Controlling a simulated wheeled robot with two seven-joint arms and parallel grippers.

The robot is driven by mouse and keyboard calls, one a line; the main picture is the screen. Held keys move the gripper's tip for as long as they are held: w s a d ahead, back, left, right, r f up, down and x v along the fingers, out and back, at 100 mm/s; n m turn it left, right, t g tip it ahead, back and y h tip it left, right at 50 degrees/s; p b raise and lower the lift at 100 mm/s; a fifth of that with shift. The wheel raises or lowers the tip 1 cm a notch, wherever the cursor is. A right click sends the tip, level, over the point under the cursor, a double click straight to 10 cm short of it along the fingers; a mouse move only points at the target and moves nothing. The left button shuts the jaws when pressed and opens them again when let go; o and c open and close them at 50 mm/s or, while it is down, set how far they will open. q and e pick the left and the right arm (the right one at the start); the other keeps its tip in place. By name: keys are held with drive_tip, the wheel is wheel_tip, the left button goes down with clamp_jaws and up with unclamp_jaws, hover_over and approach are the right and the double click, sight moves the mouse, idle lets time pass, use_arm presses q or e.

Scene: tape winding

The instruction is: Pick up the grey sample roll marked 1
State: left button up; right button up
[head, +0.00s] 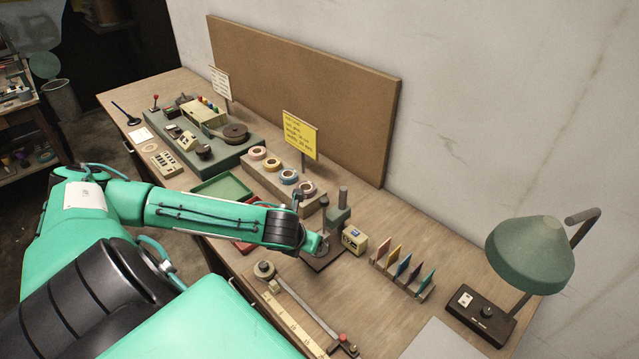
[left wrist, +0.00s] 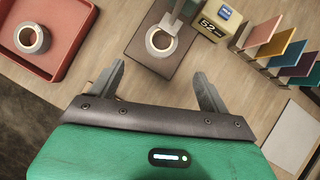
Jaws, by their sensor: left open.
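A grey roll (left wrist: 161,56) with a pale core lies on the dark base plate (left wrist: 142,77) of a small stand, in the upper middle of the left wrist view. Another greyish roll (left wrist: 33,52) lies in the red tray (left wrist: 62,68) at the upper left. I cannot read a number on either roll. My left gripper (left wrist: 158,72) is open and empty, its two fingers apart, just short of the roll on the plate. In the head view my left arm reaches over the bench to this stand, and its wrist (head: 312,243) hides the roll. My right gripper is not in view.
A cream box marked 52 (head: 354,239) stands right of the plate, and a rack of coloured cards (head: 402,269) beyond it. Several tape rolls (head: 289,177) sit on a block behind. A green lamp (head: 530,255) stands at the right. A long ruler-like fixture (head: 300,297) lies in front.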

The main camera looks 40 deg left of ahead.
use_arm(q)
drive_tip(key=x, duration=0.5)
drive_tip(key=shift+w+p, duration=0.15)
drive_tip(key=shift+p, duration=0.15)
drive_tip(key=shift+w+a+f, duration=0.1)
drive_tip(key=shift+w+f, duration=0.15)
drive_tip(key=shift+f, duration=0.2)
drive_tip(key=shift+w+f+p, duration=0.2)
drive_tip(key=shift+p, duration=0.15)
drive_tip(key=p+x, duration=0.1)
drive_tip(key=x, duration=0.2)
drive_tip(key=shift+w, duration=0.2)
drive_tip(key=shift+w+a+f, duration=0.15)
drive_tip(key=shift+w+f, duration=0.1)
drive_tip(key=shift+f, duration=0.35)
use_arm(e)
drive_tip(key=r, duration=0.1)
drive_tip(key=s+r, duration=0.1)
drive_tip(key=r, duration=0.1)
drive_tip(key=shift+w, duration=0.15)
use_arm(q)
drive_tip(key=c, duration=1.1)
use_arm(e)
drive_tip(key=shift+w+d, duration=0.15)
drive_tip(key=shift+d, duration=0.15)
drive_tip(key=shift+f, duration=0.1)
